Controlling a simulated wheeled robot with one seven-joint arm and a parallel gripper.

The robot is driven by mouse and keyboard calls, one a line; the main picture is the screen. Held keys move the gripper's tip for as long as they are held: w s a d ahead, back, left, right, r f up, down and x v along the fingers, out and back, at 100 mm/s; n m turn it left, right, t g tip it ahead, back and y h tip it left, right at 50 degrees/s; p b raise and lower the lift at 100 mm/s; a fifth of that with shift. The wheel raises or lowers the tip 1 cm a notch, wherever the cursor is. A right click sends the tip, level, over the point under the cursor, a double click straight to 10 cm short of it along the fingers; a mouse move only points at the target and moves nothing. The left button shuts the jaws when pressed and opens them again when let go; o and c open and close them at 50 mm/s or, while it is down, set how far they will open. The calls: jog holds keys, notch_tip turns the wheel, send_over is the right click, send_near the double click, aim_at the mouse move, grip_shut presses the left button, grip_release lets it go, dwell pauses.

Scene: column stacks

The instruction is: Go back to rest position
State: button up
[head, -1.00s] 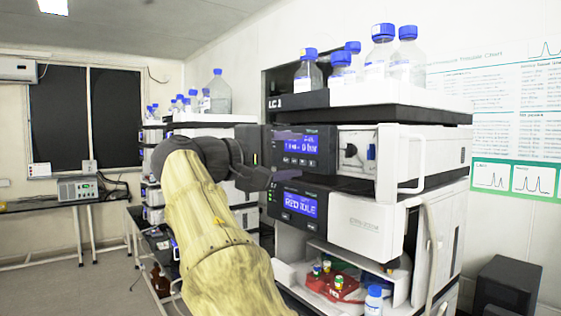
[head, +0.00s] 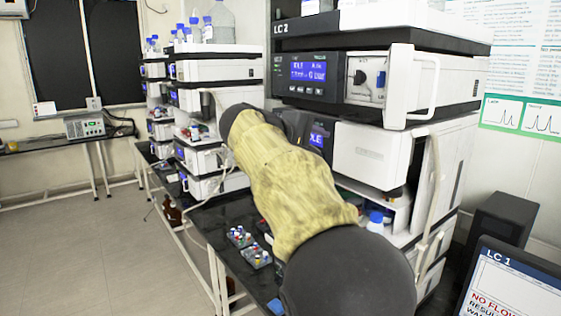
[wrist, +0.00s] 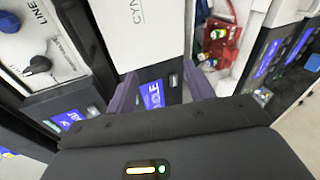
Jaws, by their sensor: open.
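My arm reaches from the bottom of the head view toward the front of the LC 2 stack (head: 385,75). My gripper (head: 300,122) is at the stack's lower display and is partly hidden behind my own wrist. In the wrist view my gripper (wrist: 160,95) has its two dark fingers apart, with nothing held between them. A lit blue display (wrist: 152,94) shows beyond the fingers. The lower display (head: 319,138) is partly covered by my arm in the head view. I cannot tell the exact gap between fingers and panel.
A white door handle (head: 425,90) juts from the stack's front. A black bench (head: 215,222) holds small vial racks (head: 257,257). A blue-capped bottle (head: 376,222) stands low in the stack. A monitor (head: 515,290) is at the lower right. Open floor (head: 80,240) lies at left.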

jog(key=s+d+f+m+g+y, duration=0.1)
jog(key=s+d+f+g+y, duration=0.15)
jog(key=f, duration=0.85)
jog(key=s+d+f+m+g+y, duration=0.1)
jog(key=s+d+f+g+y, duration=0.2)
jog(key=f, duration=0.8)
jog(key=s+d+f+m+y, duration=0.1)
jog(key=s+f+m+y, duration=0.1)
jog(key=s+f, duration=0.5)
jog(key=s+f+m+g+y+p, duration=0.1)
jog(key=s+f+m, duration=0.4)
jog(key=s, duration=0.8)
notch_tip(320, 180, down, 4)
jog(key=shift+s+d+r+y+p, duration=0.3)
jog(key=shift+s+d+y, duration=0.1)
jog(key=shift+y, duration=0.45)
jog(key=shift+c, duration=1.8)
